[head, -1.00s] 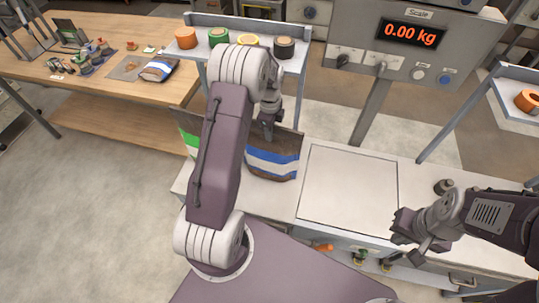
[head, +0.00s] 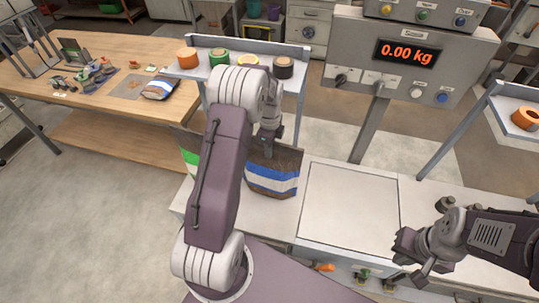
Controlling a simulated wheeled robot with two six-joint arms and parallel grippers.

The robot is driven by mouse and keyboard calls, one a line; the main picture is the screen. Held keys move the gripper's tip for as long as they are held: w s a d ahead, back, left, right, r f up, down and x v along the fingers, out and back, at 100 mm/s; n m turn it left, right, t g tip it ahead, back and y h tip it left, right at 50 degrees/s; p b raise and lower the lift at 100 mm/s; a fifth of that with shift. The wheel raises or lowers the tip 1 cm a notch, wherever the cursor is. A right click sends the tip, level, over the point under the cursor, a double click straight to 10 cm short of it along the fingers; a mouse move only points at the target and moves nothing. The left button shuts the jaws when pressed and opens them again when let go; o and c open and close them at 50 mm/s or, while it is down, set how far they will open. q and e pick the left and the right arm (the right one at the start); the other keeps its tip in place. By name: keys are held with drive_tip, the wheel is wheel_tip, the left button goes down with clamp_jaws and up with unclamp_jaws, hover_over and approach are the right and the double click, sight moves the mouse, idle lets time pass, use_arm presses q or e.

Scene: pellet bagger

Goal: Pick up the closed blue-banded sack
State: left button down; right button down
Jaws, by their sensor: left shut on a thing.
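The brown sack with a white and blue band (head: 272,180) stands on the white bench, left of the square plate. Its top is at my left gripper (head: 268,150), which is shut on the upper edge. The fingertips are partly hidden by the wrist. A green-banded sack (head: 188,152) stands just left of it, mostly hidden behind my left arm. My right gripper (head: 408,262) hangs empty over the front right of the bench, its fingers apart.
A scale display (head: 408,53) reading 0.00 kg stands behind the square plate (head: 350,205). A shelf with several tape rolls (head: 187,57) rises behind the sack. Another blue-banded sack (head: 160,88) lies on the wooden table (head: 120,118). An orange roll (head: 525,119) sits on the right shelf.

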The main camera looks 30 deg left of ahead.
use_arm(q)
drive_tip(key=shift+r, duration=1.4)
drive_tip(key=s+d+b, duration=0.4)
drive_tip(key=s+b, duration=0.1)
drive_tip(key=s, duration=1.2)
drive_tip(key=shift+s, duration=0.3)
drive_tip(key=shift+w+d, duration=0.1)
